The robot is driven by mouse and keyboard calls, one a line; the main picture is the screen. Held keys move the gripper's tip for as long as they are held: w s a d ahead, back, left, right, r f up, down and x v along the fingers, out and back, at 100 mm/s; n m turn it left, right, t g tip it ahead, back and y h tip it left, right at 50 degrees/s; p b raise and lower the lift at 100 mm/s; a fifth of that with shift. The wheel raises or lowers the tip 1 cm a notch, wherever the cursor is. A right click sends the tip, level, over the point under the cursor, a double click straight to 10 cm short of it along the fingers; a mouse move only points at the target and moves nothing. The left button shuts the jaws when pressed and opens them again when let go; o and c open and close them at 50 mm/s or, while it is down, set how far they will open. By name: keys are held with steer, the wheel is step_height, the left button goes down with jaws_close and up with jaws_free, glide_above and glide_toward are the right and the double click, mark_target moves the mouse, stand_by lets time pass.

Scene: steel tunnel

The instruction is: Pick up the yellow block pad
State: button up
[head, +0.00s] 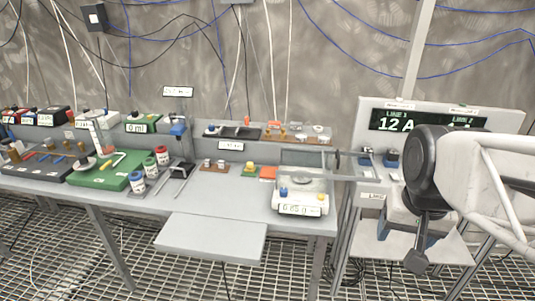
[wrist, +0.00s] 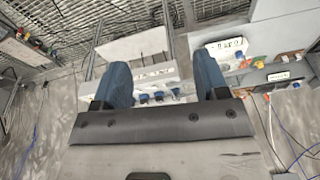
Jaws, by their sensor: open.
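The yellow block pad (head: 249,170) is a small yellow piece with some green at its base. It lies on the grey bench (head: 228,190) in the head view, between a brown tray and an orange pad (head: 267,173). My gripper (head: 417,262) is at the right of the head view, far right of the pad and apart from it. In the wrist view my gripper (wrist: 162,82) shows two blue fingers spread wide with nothing held between them.
A white balance (head: 300,203) stands right of the pads, with a raised shelf (head: 225,142) behind them. Capped jars (head: 150,168) and a green board (head: 105,172) are to the left. A display panel (head: 440,119) rises behind my arm. A lower grey shelf (head: 211,238) juts out in front, bare.

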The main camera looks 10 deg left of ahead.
steer(key=w+a+r+m, duration=0.2)
steer(key=w+a, duration=0.1)
steer(key=w, duration=0.8)
steer(key=w+a+r+m, duration=0.2)
steer(key=w+a+m, duration=0.15)
steer(key=w, duration=0.65)
steer(key=m+g, duration=0.2)
steer(key=m, duration=0.9)
glide_above(251, 163)
step_height(251, 163, down, 28)
steer(key=shift+w+d+f, duration=0.1)
steer(key=shift+w+a+f, duration=0.2)
steer(key=shift+a+f, duration=0.2)
steer(key=shift+f, duration=0.05)
steer(key=shift+f, duration=1.3)
